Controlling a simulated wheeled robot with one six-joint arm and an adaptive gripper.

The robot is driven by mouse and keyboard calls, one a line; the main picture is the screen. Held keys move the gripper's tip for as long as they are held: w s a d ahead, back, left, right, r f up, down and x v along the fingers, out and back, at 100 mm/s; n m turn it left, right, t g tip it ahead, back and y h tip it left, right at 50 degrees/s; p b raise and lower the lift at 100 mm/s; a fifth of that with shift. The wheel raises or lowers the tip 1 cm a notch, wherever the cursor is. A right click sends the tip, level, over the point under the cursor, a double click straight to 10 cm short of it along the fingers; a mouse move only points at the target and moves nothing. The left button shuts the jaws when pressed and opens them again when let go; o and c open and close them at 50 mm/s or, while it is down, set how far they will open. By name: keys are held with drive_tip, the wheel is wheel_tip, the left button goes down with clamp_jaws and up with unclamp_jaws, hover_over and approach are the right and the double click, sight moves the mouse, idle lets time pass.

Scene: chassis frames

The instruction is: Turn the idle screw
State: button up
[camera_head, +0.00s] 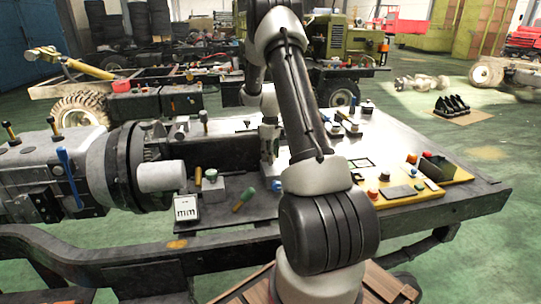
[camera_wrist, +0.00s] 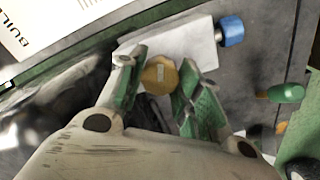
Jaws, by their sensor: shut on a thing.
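A round brass screw head (camera_wrist: 160,72) with a pale slot shows in the wrist view, at the edge of a light grey block (camera_wrist: 190,45). My gripper (camera_wrist: 158,88) has its two green-padded fingers on either side of the screw head, shut on it. A blue knob (camera_wrist: 230,31) sticks out of the block's right end. In the head view my gripper (camera_head: 268,148) points down over the bench, and the screw is too small or hidden to make out there.
A green-handled tool (camera_wrist: 285,93) lies right of the block. A yellow button panel (camera_head: 430,184) is at right. A large engine housing (camera_head: 100,170) fills the left side.

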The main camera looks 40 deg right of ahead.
drive_tip(key=shift+n, duration=0.5)
drive_tip(key=o, duration=1)
drive_tip(key=shift+o, duration=0.2)
wheel_tip(320, 180, up, 12)
idle(0.4)
